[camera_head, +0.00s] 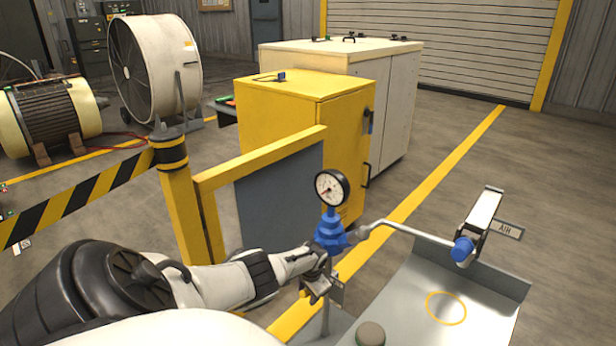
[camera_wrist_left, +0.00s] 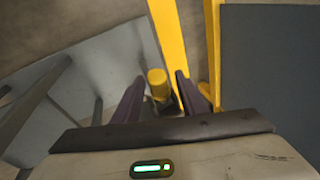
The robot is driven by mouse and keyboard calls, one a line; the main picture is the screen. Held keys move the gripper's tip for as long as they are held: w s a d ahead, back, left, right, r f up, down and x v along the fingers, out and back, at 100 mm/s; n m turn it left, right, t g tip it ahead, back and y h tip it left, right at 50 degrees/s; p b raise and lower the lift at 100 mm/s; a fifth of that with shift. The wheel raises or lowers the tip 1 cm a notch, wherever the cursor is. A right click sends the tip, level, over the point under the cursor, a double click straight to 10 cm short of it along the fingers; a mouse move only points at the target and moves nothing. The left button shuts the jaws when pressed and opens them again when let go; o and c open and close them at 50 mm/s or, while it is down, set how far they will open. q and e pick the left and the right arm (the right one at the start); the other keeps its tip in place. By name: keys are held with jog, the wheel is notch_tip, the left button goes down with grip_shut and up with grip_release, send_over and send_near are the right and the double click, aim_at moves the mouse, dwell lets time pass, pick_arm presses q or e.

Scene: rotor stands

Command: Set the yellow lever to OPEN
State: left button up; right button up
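The yellow lever shows in the left wrist view as a short yellow rounded grip (camera_wrist_left: 157,80) between the two dark fingers of my left gripper (camera_wrist_left: 157,93). The fingers stand apart, with small gaps visible on both sides of the grip. In the head view my left gripper (camera_head: 318,287) is just below the blue regulator body (camera_head: 330,232) with its round gauge (camera_head: 331,188). There the lever is hidden by my gripper, and its setting cannot be read. A small label plate (camera_head: 337,290) beside the gripper is partly covered and unreadable. My right gripper is not in view.
A grey metal bench (camera_head: 400,305) with a yellow ring mark lies at right. A yellow guard frame (camera_head: 260,160) stands close behind my left arm. A yellow cabinet (camera_head: 300,110) stands behind.

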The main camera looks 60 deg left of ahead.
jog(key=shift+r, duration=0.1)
